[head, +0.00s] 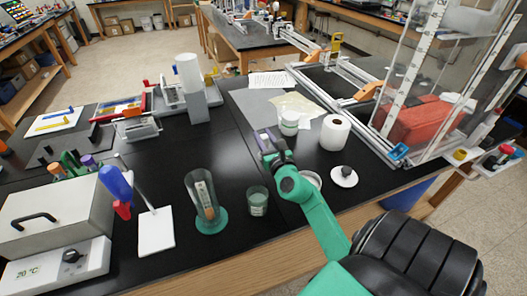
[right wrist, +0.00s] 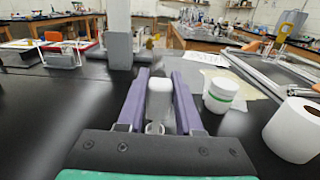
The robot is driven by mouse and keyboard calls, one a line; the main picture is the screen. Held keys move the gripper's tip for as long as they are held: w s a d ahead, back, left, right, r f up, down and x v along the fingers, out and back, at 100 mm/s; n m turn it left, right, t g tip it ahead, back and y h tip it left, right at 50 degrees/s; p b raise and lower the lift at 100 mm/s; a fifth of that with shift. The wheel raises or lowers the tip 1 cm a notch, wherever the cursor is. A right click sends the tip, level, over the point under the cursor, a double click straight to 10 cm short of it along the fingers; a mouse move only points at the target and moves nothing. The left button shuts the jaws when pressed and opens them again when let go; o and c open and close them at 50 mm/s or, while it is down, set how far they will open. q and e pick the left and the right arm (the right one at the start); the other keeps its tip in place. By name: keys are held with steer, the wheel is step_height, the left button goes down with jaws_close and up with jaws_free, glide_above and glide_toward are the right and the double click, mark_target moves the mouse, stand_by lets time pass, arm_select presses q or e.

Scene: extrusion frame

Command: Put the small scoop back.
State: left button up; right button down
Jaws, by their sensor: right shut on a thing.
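My right gripper (head: 266,142) reaches over the middle of the black bench, with its purple fingers pointing away from me. In the right wrist view its fingers (right wrist: 160,95) are shut on a small pale thing (right wrist: 160,98) with a rounded white part and a greyish part below. I take this for the small scoop, but its shape is largely hidden. A white jar with a green label (head: 290,122) stands just right of the fingers, apart from them; it also shows in the right wrist view (right wrist: 220,95). My left gripper is not in view.
A white paper roll (head: 335,132) and a white lid-like disc with a dark knob (head: 344,176) stand to the right. A glass beaker (head: 257,201) and a cylinder on a green base (head: 206,210) stand nearer. A tall white cylinder (head: 188,72) is behind.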

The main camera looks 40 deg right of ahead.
steer(key=f, duration=0.3)
steer(key=f+b, duration=0.1)
steer(key=f, duration=0.1)
steer(key=shift+w+f, duration=0.15)
steer(key=shift+w, duration=0.15)
steer(key=shift+s+f, duration=0.15)
steer(key=shift+f, duration=0.5)
steer(key=c, duration=0.6)
jaws_free()
steer(key=shift+a+r, duration=0.1)
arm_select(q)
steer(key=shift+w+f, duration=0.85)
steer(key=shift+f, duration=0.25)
